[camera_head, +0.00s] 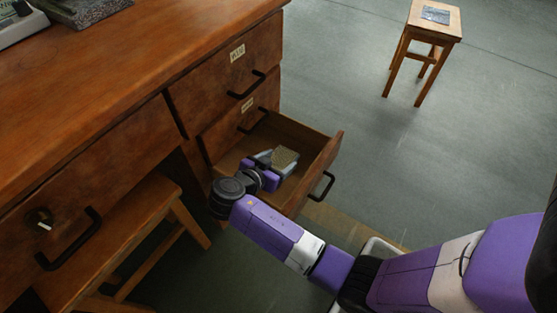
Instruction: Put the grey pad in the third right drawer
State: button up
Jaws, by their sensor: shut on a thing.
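The wooden desk's right column has closed upper drawers (226,72) and (240,118). Below them the lower drawer (322,166) is pulled open, its black handle facing the lower right. My gripper (270,169) reaches into the open drawer from the front left. It is shut on the grey pad (285,158), a small block with a speckled, slightly beige top. The pad is within the drawer's outline; whether it touches the bottom cannot be told. A pale blue-grey piece shows beside the pad, partly hidden by my gripper. My wrist hides the drawer's near left part.
The desk top (110,75) is at the upper left, with a dark speckled slab (85,10) at its back. A wide closed drawer (85,190) and a wooden stool (150,220) are at the left. A small stool (434,22) stands far right; floor between is clear.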

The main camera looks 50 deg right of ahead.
jog(key=o, duration=1.7)
jog(key=shift+r+p, duration=0.45)
jog(key=shift+r, duration=0.05)
jog(key=p+v, duration=0.4)
jog(key=v, duration=0.8)
jog(key=shift+a+r, duration=0.1)
